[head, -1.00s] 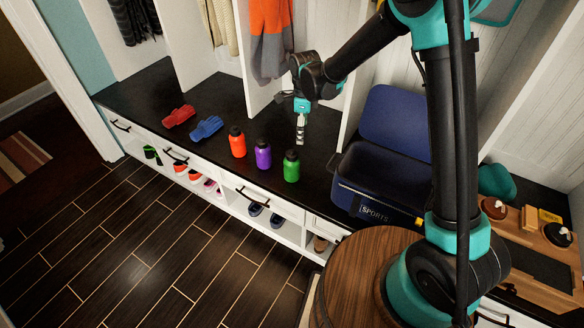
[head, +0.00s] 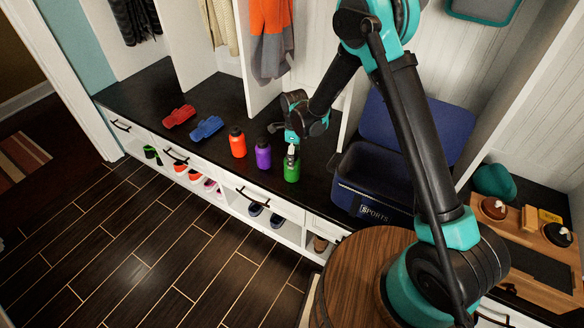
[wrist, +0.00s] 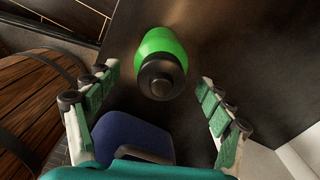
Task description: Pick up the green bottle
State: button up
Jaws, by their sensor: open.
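The green bottle (head: 292,171) with a black cap stands upright on the dark bench top, at the right end of a row of bottles. My gripper (head: 292,152) is right at its cap in the head view and partly covers the cap. In the wrist view the green bottle (wrist: 161,62) is seen from above, cap towards me, a little beyond the gap between the fingers. My gripper (wrist: 154,105) is open there, one finger to each side, with nothing between the pads that I can see touching.
A purple bottle (head: 263,154) and an orange bottle (head: 237,143) stand left of the green one. An open blue sports cooler (head: 352,205) stands close on the right. Red (head: 179,116) and blue (head: 206,128) items lie farther left. A wooden barrel (head: 362,270) is in front.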

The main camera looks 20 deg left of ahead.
aim_at(291, 176)
jog(key=shift+a+f, duration=0.2)
jog(key=shift+f, duration=1.15)
jog(key=shift+a+f, duration=0.2)
jog(key=shift+f, duration=1.15)
jog(key=c, duration=1.3)
jog(key=shift+r, duration=0.15)
